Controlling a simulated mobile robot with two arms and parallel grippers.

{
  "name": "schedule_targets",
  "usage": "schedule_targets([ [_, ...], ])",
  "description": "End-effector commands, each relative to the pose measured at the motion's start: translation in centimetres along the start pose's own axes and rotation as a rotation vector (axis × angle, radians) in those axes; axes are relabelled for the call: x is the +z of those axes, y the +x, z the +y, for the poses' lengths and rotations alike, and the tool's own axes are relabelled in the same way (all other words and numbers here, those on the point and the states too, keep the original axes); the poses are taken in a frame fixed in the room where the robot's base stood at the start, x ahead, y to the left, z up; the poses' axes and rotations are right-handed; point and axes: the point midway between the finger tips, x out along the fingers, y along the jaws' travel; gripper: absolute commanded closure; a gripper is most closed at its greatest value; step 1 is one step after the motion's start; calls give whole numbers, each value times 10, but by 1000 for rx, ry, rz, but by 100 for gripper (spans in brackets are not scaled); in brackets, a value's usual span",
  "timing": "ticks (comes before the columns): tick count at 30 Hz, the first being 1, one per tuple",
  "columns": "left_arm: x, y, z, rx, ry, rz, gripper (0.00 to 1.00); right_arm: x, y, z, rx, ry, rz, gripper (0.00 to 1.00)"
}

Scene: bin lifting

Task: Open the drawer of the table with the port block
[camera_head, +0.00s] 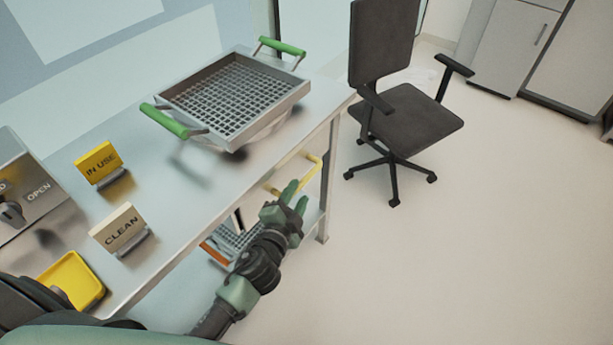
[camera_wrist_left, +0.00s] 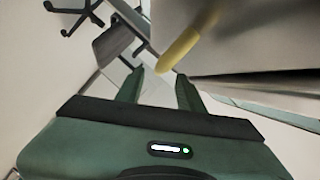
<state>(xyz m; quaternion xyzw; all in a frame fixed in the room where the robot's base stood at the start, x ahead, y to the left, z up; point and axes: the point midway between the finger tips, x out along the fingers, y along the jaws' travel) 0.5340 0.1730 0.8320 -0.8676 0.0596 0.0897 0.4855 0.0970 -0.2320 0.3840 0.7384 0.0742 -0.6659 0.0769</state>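The metal table (camera_head: 190,225) runs diagonally through the head view. A metal block (camera_head: 30,190) with a dark knob and the word OPEN stands on it at the left edge, partly cut off. A yellow drawer handle (camera_head: 312,166) sticks out below the tabletop's front edge; the drawer looks shut. My left gripper (camera_head: 295,190) is at the handle's near end, its green fingers apart. In the left wrist view the handle (camera_wrist_left: 190,40) ends close to the gap between the fingertips (camera_wrist_left: 160,82); I cannot tell if they touch it. My right gripper is not in view.
A mesh basket (camera_head: 290,97) with green handles, an IN USE sign (camera_head: 98,162), a CLEAN sign (camera_head: 120,230) and a yellow tray (camera_head: 75,280) are on the table. A black office chair (camera_head: 410,125) stands beyond the table's end. The floor at right is clear.

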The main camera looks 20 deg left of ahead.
Motion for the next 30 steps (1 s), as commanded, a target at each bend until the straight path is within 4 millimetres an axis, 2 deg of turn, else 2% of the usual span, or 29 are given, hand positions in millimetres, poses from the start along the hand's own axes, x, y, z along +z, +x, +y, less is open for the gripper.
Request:
schedule_targets([
  [6,-1,37,-1,-1,1,0,62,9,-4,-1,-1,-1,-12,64],
  [12,-1,61,-1,0,-1,0,62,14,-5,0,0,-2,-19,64],
  [23,0,68,0,1,-1,0,62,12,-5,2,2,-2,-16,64],
  [26,0,67,0,1,-1,0,87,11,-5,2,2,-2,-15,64],
  [27,0,67,0,1,-1,0,98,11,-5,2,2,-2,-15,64],
  [30,0,67,0,1,-1,0,100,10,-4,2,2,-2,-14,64],
])
